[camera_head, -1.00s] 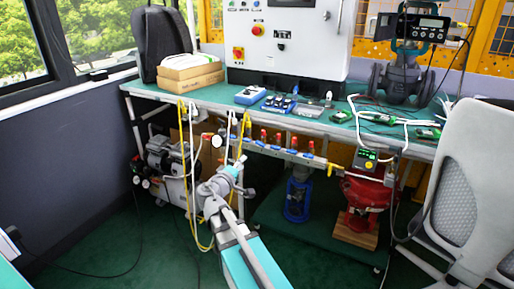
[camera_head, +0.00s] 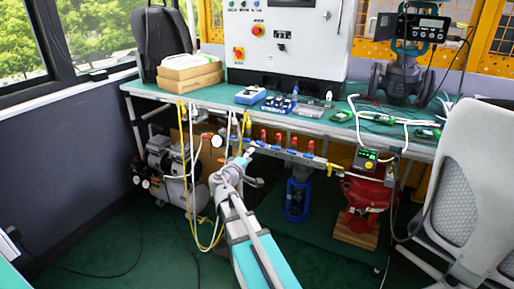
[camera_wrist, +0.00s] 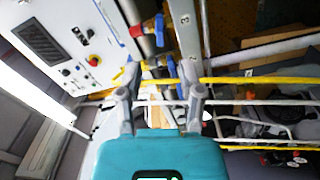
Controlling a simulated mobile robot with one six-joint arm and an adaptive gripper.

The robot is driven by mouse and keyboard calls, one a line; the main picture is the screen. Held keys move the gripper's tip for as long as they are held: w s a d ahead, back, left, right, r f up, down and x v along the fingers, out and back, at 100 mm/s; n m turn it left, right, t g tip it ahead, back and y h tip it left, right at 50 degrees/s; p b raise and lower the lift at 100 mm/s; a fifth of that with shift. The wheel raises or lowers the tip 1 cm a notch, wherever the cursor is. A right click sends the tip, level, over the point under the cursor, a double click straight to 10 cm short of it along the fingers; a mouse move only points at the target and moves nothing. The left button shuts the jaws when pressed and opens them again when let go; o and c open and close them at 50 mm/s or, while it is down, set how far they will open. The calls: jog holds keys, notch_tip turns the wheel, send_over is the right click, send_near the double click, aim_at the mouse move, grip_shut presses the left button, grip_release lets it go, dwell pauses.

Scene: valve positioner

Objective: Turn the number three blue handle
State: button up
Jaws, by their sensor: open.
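A row of small valves with red tops and blue handles runs along a rail under the bench edge in the head view. My gripper (camera_head: 248,153) is at the left end of the row. In the wrist view my gripper (camera_wrist: 161,68) is open, with its fingers apart.
Yellow and white hoses (camera_head: 189,170) hang left of my arm, and a yellow hose (camera_wrist: 250,80) crosses the wrist view to the right. The green bench (camera_head: 215,97) is above. A red actuator (camera_head: 367,193) stands right; an office chair (camera_head: 465,180) is far right.

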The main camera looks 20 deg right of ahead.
aim_at(260, 145)
jog(key=x, duration=0.8)
grip_shut()
jog(key=shift+a, duration=0.3)
jog(key=shift+d, duration=0.15)
